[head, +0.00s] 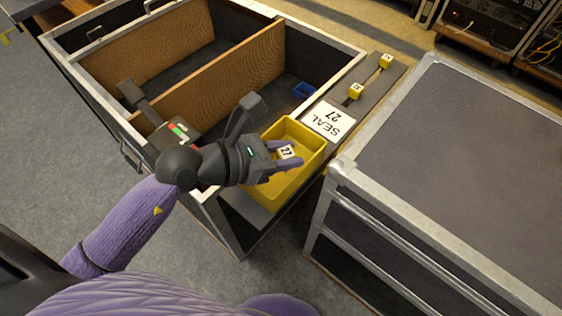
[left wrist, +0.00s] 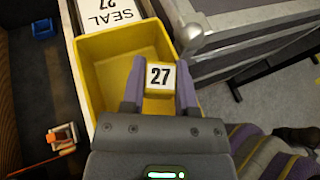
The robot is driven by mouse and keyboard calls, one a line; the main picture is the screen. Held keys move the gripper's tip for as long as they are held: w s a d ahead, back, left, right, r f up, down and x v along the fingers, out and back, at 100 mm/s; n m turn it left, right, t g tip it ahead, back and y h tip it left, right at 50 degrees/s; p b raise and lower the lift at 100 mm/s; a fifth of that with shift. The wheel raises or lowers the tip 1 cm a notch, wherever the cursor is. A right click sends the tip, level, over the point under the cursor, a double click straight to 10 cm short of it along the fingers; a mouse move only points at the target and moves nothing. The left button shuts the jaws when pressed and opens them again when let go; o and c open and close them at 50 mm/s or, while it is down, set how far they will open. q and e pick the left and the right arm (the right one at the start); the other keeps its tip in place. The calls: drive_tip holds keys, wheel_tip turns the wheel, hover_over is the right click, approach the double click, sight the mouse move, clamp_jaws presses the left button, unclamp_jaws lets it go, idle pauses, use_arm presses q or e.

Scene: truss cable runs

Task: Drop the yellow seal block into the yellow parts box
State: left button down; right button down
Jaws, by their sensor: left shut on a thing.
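The yellow seal block (head: 285,153), with a white label reading 27, is held between the fingers of my left gripper (head: 281,157). In the left wrist view the block (left wrist: 160,78) sits between the two purple fingertips (left wrist: 160,88). My left gripper is shut on it, over the yellow parts box (head: 309,135). The box's open inside and yellow rim also show in the left wrist view (left wrist: 100,45); the bare floor I see there looks empty. The height of the block over the box floor is hard to tell. My right gripper is not in view.
A white card reading SEAL 27 (head: 329,121) lies beside the box. Two more yellow blocks (head: 355,91) (head: 385,61) stand on the grey strip behind it. A large case (head: 455,150) stands at right. An open crate with wooden dividers (head: 225,75) holds a small blue bin (head: 304,90).

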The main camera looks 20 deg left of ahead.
use_arm(q)
drive_tip(key=shift+c, duration=1.5)
unclamp_jaws()
drive_tip(key=shift+s+a+r, duration=0.2)
drive_tip(key=shift+s+a, duration=0.05)
drive_tip(key=p+v, duration=0.2)
drive_tip(key=v, duration=0.7)
drive_tip(key=shift+s, duration=0.1)
